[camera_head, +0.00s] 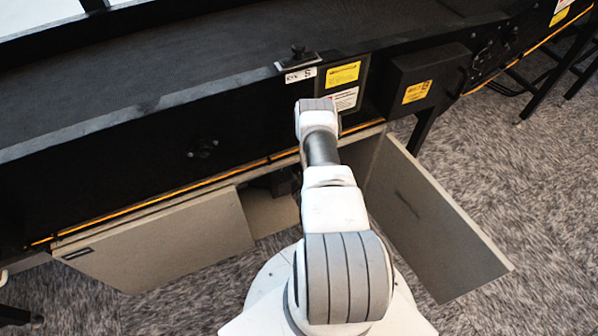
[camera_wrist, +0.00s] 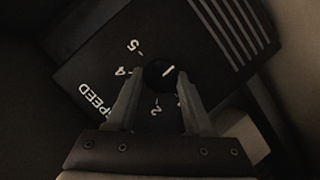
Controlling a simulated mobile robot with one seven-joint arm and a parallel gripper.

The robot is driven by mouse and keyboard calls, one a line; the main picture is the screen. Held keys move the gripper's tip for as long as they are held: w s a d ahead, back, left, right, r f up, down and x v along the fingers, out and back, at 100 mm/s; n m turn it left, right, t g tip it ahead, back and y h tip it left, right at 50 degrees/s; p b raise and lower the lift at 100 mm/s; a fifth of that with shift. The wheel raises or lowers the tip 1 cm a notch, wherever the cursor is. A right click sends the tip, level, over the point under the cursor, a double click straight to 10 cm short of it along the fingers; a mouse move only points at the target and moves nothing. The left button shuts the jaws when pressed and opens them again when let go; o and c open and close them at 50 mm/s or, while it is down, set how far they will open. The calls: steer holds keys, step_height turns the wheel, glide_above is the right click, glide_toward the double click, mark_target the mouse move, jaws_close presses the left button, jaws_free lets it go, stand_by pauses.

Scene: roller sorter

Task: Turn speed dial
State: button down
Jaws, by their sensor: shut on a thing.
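The speed dial (camera_wrist: 162,73) is a round black knob with a white pointer line. It sits on a dark box face (camera_wrist: 90,70) marked "SPEED", with the numbers 5, 4 and 2 readable around the knob. The pointer line lies slanted in the wrist view. My gripper (camera_wrist: 158,88) has its two fingers on either side of the knob, shut on it. Part of the number ring is hidden behind the fingers. In the head view my arm hides the gripper and the dial.
In the head view, a black conveyor (camera_head: 200,65) runs above an open cabinet. One grey cabinet door (camera_head: 430,215) stands open to the right of my arm, and another grey panel (camera_head: 160,245) is at left. A black box (camera_head: 425,80) with a yellow label juts out at upper right.

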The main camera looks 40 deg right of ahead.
steer(key=shift+w, duration=0.15)
steer(key=shift+c, duration=1.4)
jaws_free()
steer(key=shift+s+r, duration=0.1)
steer(key=shift+s, duration=0.1)
